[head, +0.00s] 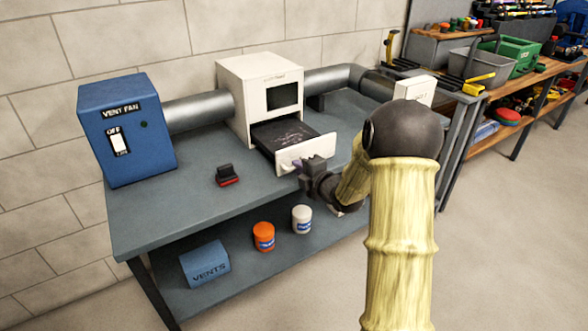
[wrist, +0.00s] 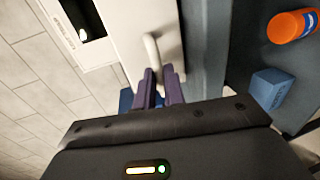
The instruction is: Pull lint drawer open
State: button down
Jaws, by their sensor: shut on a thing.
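The lint drawer (head: 297,152) stands partly out of the front of a white box (head: 262,88) in the head view. Its tray (head: 280,132) is dark, with grey lint inside. My gripper (head: 306,165) is at the drawer's white front, towards its right side. In the wrist view, the purple fingers of my gripper (wrist: 161,75) are shut on the light drawer handle (wrist: 151,52). The drawer front (wrist: 138,22) lies just beyond the fingers. In the head view my gripper hides part of the handle.
A blue vent fan box (head: 125,130) with a switch stands left on the grey table (head: 180,218). A small black and red brush-like object (head: 227,175) lies near the drawer. Orange (head: 263,236) and white (head: 302,218) jars stand on the lower shelf.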

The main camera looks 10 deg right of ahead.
dwell(0.3)
jog(key=c, duration=1.5)
grip_release()
jog(key=p+v, duration=0.1)
jog(key=v, duration=1.6)
jog(key=shift+s, duration=0.25)
jog(key=shift+f, duration=0.15)
